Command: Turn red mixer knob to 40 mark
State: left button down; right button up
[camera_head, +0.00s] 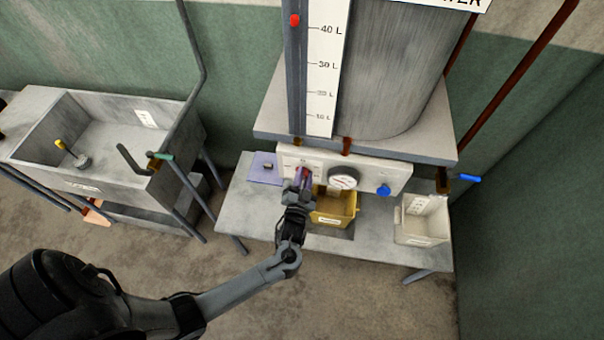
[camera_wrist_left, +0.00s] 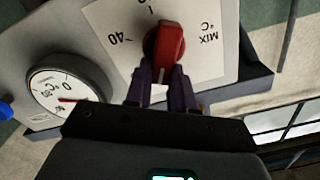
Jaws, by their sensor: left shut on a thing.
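The red mixer knob (camera_wrist_left: 165,45) sits on a white plate of the control panel (camera_head: 370,168). In the left wrist view the panel appears upside down, with "MIX °C" on one side of the knob and the 40 mark (camera_wrist_left: 120,38) on the other. The knob stands roughly upright in that view, slightly tilted, and is not turned toward the 40. My left gripper (camera_wrist_left: 161,88) is shut on the red knob, its fingers at the knob's near end. In the head view my left gripper (camera_head: 301,186) reaches the panel's left part and mostly hides the knob.
A round dial (camera_head: 343,178) and a blue knob (camera_head: 383,190) are right of the gripper. A yellow bin (camera_head: 333,207) and a white bin (camera_head: 422,220) stand on the bench below. A sink (camera_head: 100,140) is at left; a large tank (camera_head: 395,70) stands above.

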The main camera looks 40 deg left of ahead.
pick_arm(q)
jog(key=m, duration=0.1)
jog(key=m+p, duration=0.1)
jog(key=m, duration=0.1)
jog(key=shift+w+d+f+m, duration=0.2)
jog(key=shift+d+m, duration=0.05)
jog(key=shift+m, duration=0.15)
jog(key=shift+f+m+p, duration=0.5)
jog(key=shift+m+p, duration=0.15)
jog(key=shift+m, duration=1.7)
jog(key=shift+f+m+p, duration=0.45)
jog(key=shift+m+p, duration=0.2)
jog(key=shift+m, duration=1.65)
jog(key=shift+f+m+p, duration=0.5)
jog(key=shift+m+p, duration=0.15)
jog(key=shift+m, duration=1.7)
jog(key=c, duration=1)
grip_release()
jog(key=shift+w, duration=0.1)
jog(key=shift+o, duration=0.2)
jog(key=shift+d, duration=0.1)
